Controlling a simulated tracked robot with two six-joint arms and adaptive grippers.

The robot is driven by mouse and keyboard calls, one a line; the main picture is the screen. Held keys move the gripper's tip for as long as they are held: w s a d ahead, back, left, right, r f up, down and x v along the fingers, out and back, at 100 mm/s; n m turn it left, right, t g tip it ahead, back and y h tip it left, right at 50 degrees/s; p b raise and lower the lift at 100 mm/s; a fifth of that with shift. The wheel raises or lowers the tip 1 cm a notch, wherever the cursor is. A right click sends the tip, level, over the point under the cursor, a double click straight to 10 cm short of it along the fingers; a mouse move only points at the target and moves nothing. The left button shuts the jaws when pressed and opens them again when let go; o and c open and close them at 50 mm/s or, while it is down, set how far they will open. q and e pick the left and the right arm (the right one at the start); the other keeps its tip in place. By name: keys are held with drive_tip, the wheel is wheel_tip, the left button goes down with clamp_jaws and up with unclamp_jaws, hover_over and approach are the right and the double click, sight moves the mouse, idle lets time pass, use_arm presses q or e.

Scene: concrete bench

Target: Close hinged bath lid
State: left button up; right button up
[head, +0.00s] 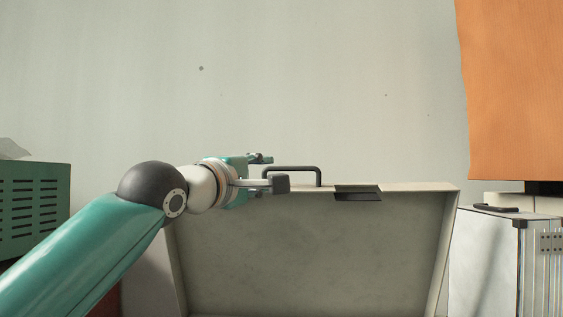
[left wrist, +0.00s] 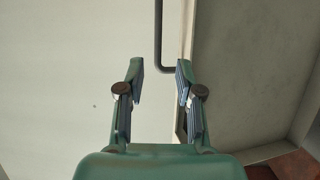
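The bath lid (head: 320,250) stands raised, its pale grey recessed face and rim toward me in the head view. A black bar handle (head: 291,168) sits at its top edge, left of a dark latch-like plate (head: 357,192). My left gripper (head: 270,171) is at the top left of the lid, fingers pointing right toward the handle. The handle (left wrist: 158,38) shows just ahead, between the finger lines. The bath body and hinge are hidden. My right gripper is out of view.
A green slotted box (head: 35,210) stands at the left. At the right is a pale metal-edged case (head: 490,250) with a dark handle, and an orange panel (head: 512,90) is above it. The wall (head: 300,80) behind is bare, with open room above the lid.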

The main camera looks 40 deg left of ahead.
sight(280, 170)
use_arm(q)
drive_tip(key=p+x, duration=0.3)
drive_tip(key=x, duration=0.4)
drive_tip(key=shift+w+a+r, duration=0.15)
drive_tip(key=shift+a+r, duration=0.05)
drive_tip(key=shift+w+a+f+p, duration=0.1)
drive_tip(key=shift+w+a+p, duration=0.05)
drive_tip(key=shift+w+p, duration=0.25)
clamp_jaws()
